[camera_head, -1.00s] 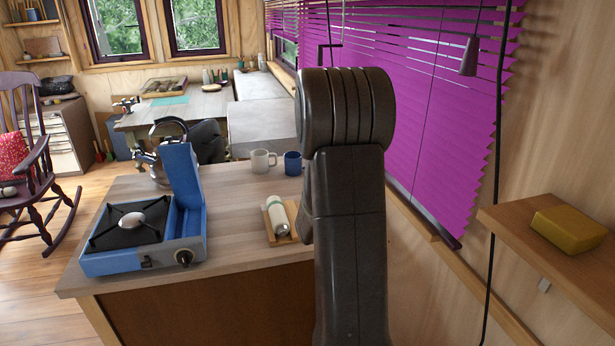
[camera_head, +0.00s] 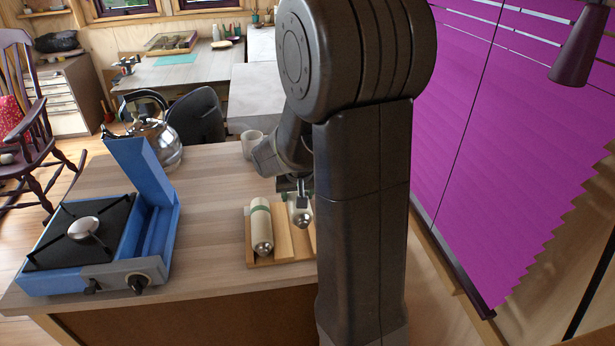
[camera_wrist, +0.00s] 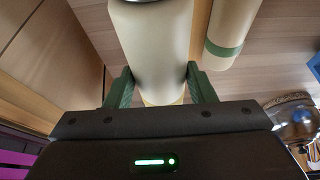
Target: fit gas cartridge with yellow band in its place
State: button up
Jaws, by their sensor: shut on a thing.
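My gripper (camera_wrist: 161,88) is shut on a cream gas cartridge (camera_wrist: 158,45), one green finger on each side. A bit of its yellow band (camera_wrist: 160,101) shows between the fingers. In the head view this cartridge (camera_head: 301,212) is at the right part of the wooden rack; I cannot tell whether it touches the rack. My arm hides part of it. A cartridge with a green band (camera_head: 261,232) lies in the rack's left part. The blue camping stove (camera_head: 90,245) stands at the left of the counter, its lid (camera_head: 143,180) raised and its side bay (camera_head: 155,232) empty.
The wooden rack (camera_head: 284,240) sits near the counter's front edge. A steel kettle (camera_head: 158,140) stands behind the stove and a pale mug (camera_head: 251,143) behind the rack. The counter (camera_head: 205,220) is clear between stove and rack. Purple blinds (camera_head: 500,150) hang at the right.

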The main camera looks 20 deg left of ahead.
jog(key=shift+a, duration=0.1)
jog(key=shift+f+b, duration=0.35)
jog(key=shift+f, duration=0.1)
jog(key=shift+f+b, duration=1.05)
jog(key=shift+f, duration=0.6)
jog(key=shift+f+b, duration=1)
jog(key=shift+f, duration=0.05)
jog(key=shift+f+b, duration=0.95)
jog(key=shift+b, duration=0.7)
dwell(0.4)
jog(key=o, duration=0.6)
jog(key=shift+o, duration=0.7)
